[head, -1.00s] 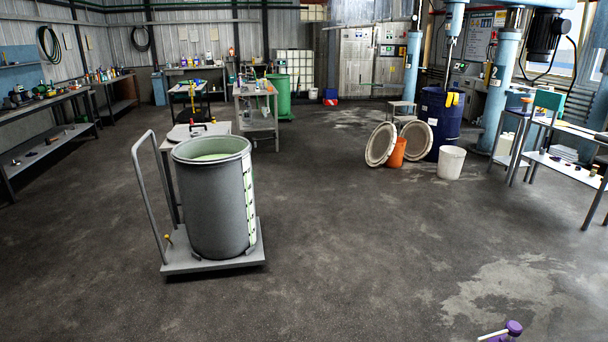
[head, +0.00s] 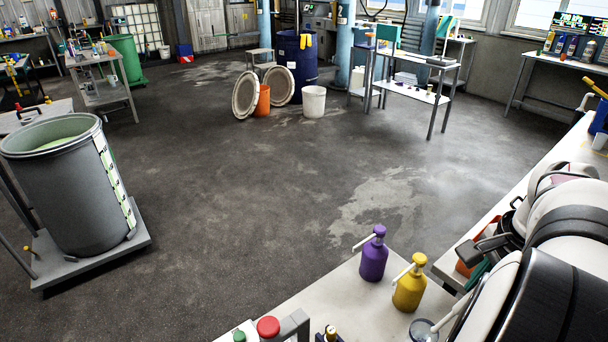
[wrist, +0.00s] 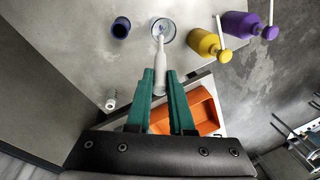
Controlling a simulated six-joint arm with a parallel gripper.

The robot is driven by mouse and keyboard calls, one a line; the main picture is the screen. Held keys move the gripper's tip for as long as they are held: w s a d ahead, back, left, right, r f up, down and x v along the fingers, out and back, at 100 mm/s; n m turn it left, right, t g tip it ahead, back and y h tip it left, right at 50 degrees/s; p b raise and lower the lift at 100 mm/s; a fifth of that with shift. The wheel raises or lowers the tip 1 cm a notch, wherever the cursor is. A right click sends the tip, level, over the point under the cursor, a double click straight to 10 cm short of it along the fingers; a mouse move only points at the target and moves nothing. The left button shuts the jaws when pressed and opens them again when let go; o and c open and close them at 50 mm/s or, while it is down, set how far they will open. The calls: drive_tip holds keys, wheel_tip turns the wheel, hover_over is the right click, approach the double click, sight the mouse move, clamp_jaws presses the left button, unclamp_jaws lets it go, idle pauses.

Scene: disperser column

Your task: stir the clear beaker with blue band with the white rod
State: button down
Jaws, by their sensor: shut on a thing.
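My gripper (wrist: 160,74) has green fingers shut on the white rod (wrist: 160,60), seen in the wrist view. The rod points away from the fingers toward the clear beaker (wrist: 173,37), and its far end shows inside the beaker's round rim. I cannot tell how deep the end reaches. The beaker stands on the grey bench; its blue band is not clear. In the head view the beaker (head: 421,331) shows at the bottom edge, partly cut off, with the rod over it. My arm hides most of the gripper there.
A yellow pump bottle (wrist: 206,42) and a purple one (wrist: 238,24) stand right of the beaker. A dark blue cup (wrist: 121,27) stands left of it. An orange tray (wrist: 202,108) lies below the fingers. A red-capped item (head: 268,327) stands at the bench's front.

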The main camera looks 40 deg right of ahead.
sight(456, 314)
drive_tip(key=shift+w+f, duration=0.3)
drive_tip(key=shift+f, duration=1.5)
drive_tip(key=shift+w+f, duration=0.35)
drive_tip(key=shift+f, duration=1.45)
drive_tip(key=shift+w+f, duration=0.3)
drive_tip(key=shift+f, duration=1.5)
drive_tip(key=shift+s, duration=0.15)
